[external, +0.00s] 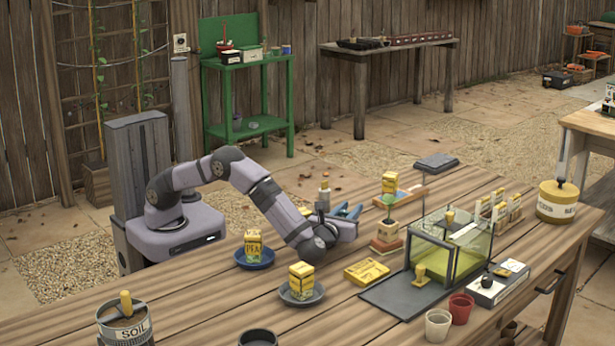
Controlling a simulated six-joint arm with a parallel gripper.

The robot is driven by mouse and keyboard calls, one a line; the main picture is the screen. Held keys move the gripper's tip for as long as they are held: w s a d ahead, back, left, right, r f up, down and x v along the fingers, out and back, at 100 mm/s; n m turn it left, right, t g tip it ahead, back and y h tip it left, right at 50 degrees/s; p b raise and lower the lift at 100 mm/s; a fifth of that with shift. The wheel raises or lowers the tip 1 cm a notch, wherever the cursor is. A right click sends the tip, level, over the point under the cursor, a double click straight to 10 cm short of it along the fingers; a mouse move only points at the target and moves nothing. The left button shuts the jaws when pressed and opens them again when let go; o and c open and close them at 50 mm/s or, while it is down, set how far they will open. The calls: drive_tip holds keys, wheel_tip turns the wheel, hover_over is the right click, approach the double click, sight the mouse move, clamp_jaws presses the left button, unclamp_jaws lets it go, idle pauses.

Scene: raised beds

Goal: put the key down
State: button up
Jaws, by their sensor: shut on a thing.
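My gripper (347,212), with blue fingers, is over the back part of the wooden table (215,303), left of a small potted plant on stacked blocks (388,236). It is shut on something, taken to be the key. The key itself is too small or too hidden to make out, so its pose and its height above the table cannot be told.
Yellow boxes stand on two blue-grey plates (254,260) (300,300) in front of my arm. A yellow packet (367,272) lies near a glass case (470,245) on the right. A soil can (126,330) and cups (438,325) stand near the front. Bare planks lie between them.

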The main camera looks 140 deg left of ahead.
drive_tip(key=shift+f, duration=0.2)
drive_tip(key=o, duration=1)
drive_tip(key=shift+r, duration=0.1)
drive_tip(key=shift+r, duration=0.2)
drive_tip(key=v, duration=0.4)
drive_tip(key=shift+w+d+f, duration=0.15)
drive_tip(key=shift+w+d, duration=0.05)
drive_tip(key=shift+d, duration=0.15)
drive_tip(key=shift+d+r, duration=0.15)
drive_tip(key=shift+r, duration=3.45)
